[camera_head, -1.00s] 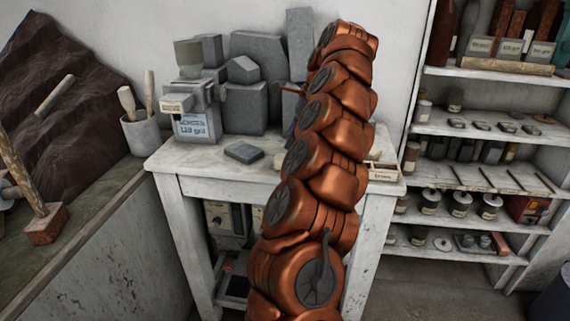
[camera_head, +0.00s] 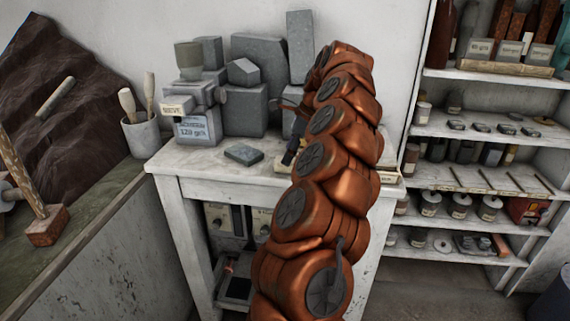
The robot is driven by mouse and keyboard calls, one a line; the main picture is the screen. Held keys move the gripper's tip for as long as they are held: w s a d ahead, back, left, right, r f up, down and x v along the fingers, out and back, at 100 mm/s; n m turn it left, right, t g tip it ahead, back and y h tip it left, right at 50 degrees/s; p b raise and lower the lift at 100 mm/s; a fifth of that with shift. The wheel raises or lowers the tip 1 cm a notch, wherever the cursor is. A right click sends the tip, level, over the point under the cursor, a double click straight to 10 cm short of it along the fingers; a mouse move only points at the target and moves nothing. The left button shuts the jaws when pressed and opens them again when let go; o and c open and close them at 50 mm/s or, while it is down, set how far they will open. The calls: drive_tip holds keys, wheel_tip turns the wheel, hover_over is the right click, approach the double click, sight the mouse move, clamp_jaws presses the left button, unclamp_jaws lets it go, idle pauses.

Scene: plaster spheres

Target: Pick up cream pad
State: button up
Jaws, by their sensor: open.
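My gripper (camera_head: 292,150) shows as a small dark shape at the left edge of my copper arm, pointing down over the white table (camera_head: 215,163). It is open, and the arm hides much of it. A small pale cream patch (camera_head: 279,163) shows on the tabletop just left of the fingertips. It may be the cream pad, but it is too small and too covered to be sure. I cannot tell whether the fingers touch it. A dark grey pad (camera_head: 243,154) lies flat on the table, further left and apart from the gripper.
Grey plaster blocks (camera_head: 244,108) and a labelled grey machine (camera_head: 196,125) fill the table's back left. A small tray (camera_head: 396,179) shows partly at the right edge. White shelves (camera_head: 480,175) with jars stand right. A cup of tools (camera_head: 141,136) stands left.

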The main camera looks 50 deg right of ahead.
drive_tip(key=shift+p+x, duration=0.35)
drive_tip(key=shift+x, duration=1.3)
drive_tip(key=c, duration=1)
drive_tip(key=shift+r, duration=0.1)
drive_tip(key=shift+r+b, duration=0.55)
drive_tip(key=shift+r, duration=1.1)
drive_tip(key=shift+s+a+r+b, duration=0.25)
drive_tip(key=shift+s+a+b, duration=0.55)
drive_tip(key=shift+s+a, duration=1.05)
drive_tip(key=shift+s+a+r+b, duration=0.25)
drive_tip(key=shift+s+a+b, duration=0.65)
drive_tip(key=shift+s, duration=1.7)
drive_tip(key=shift+s+a+r+b, duration=0.3)
drive_tip(key=shift+s+a+b, duration=0.35)
drive_tip(key=shift+s+a, duration=1.3)
drive_tip(key=shift+s+d, duration=0.3)
drive_tip(key=shift+d, duration=0.05)
